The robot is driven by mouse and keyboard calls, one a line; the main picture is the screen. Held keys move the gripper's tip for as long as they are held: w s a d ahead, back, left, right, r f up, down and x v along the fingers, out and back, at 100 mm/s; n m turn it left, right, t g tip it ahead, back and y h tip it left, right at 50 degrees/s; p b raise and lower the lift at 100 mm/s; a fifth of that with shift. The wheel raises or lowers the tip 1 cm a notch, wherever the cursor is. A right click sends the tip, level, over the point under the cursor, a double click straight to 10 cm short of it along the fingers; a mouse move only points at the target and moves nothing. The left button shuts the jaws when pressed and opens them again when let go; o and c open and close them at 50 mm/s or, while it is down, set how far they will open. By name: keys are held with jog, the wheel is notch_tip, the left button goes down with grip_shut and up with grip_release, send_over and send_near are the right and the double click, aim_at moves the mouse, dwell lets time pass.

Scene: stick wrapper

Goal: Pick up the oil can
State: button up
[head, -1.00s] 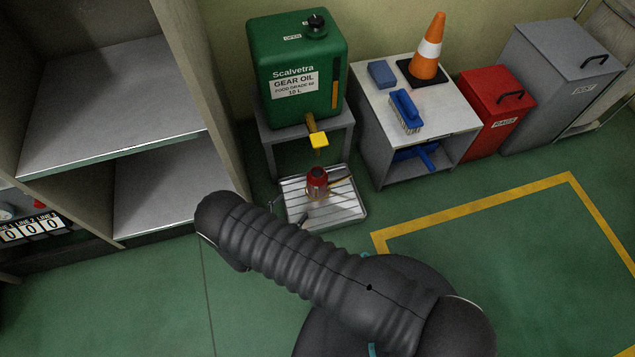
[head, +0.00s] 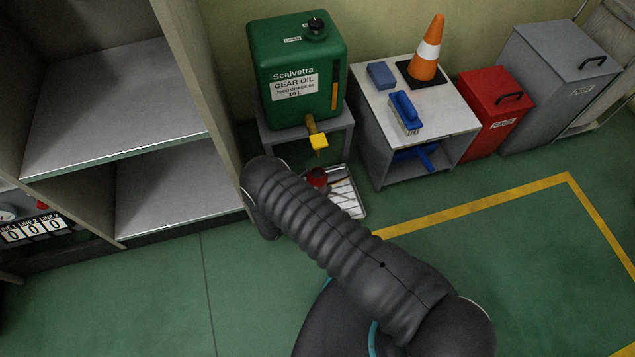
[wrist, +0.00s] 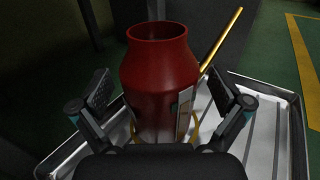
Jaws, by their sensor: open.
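The oil can (wrist: 160,70) is red with an open round top and a thin yellow spout slanting up to the right. It stands upright on a metal drip tray (wrist: 262,150). In the head view the oil can (head: 317,178) shows only in part, behind my arm, below the yellow tap of the green gear oil tank. In the wrist view my gripper (wrist: 160,108) is open, with one finger on each side of the can's lower body. I cannot tell whether the fingers touch it. In the head view my gripper is hidden.
The green gear oil tank (head: 297,70) stands on a grey stand, its yellow tap (head: 318,140) above the tray. A shelf unit (head: 115,150) is at left. A small table (head: 440,115) with a cone and brush is at right. Green floor lies clear in front.

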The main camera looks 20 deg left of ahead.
jog(key=shift+w+d, duration=0.15)
jog(key=shift+w, duration=0.15)
jog(key=c, duration=1.5)
jog(key=shift+o, duration=0.2)
jog(key=shift+r, duration=0.1)
